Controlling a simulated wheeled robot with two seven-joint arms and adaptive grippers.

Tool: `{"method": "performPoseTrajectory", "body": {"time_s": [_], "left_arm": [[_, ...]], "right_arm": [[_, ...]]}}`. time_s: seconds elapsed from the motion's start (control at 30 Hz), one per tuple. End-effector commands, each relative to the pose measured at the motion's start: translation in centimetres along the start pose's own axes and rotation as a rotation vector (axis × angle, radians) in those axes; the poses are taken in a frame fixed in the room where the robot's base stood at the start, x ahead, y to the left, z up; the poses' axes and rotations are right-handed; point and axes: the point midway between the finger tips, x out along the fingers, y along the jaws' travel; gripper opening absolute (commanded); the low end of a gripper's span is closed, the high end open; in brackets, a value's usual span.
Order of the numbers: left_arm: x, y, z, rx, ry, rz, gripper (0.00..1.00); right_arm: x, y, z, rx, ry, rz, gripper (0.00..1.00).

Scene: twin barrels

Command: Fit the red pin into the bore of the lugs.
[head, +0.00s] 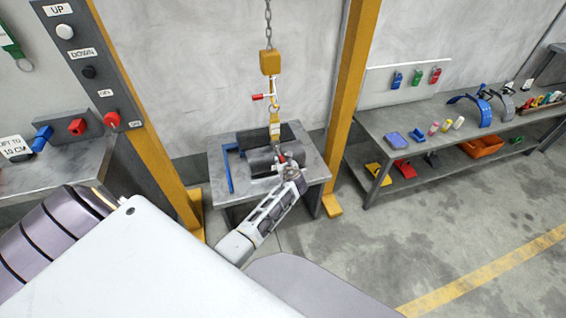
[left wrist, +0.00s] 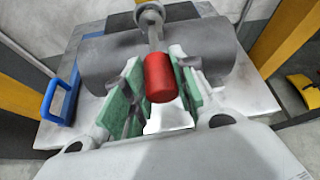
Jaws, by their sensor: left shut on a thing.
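The red pin (left wrist: 160,78) sits between the green-padded fingers of my left gripper (left wrist: 155,95), which is shut on it. A narrow grey shaft runs from its red end towards a grey ringed lug (left wrist: 150,14) at the top of the left wrist view. I cannot tell whether the shaft is in the bore or only in front of it. In the head view my left gripper (head: 288,171) is at the grey barrels (head: 262,161) on the stand, below the hanging hook. The lugs are too small there to make out. My right gripper is not in view.
A chain hoist block (head: 270,62) hangs above the stand (head: 230,190). A blue frame (head: 227,168) is at its left. Yellow posts (head: 350,100) flank it. A control panel (head: 85,65) is at left, a shelf bench (head: 440,115) with several tools at right. Floor at right is clear.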

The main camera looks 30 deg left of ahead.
Motion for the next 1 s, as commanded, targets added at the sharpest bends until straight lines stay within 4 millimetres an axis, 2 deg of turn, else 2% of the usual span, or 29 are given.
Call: {"method": "performPoseTrajectory", "body": {"time_s": [1.0], "left_arm": [[-0.02,-0.02,0.17,0.001,-0.001,0.000,0.00]], "right_arm": [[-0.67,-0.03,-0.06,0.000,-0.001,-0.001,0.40]]}}
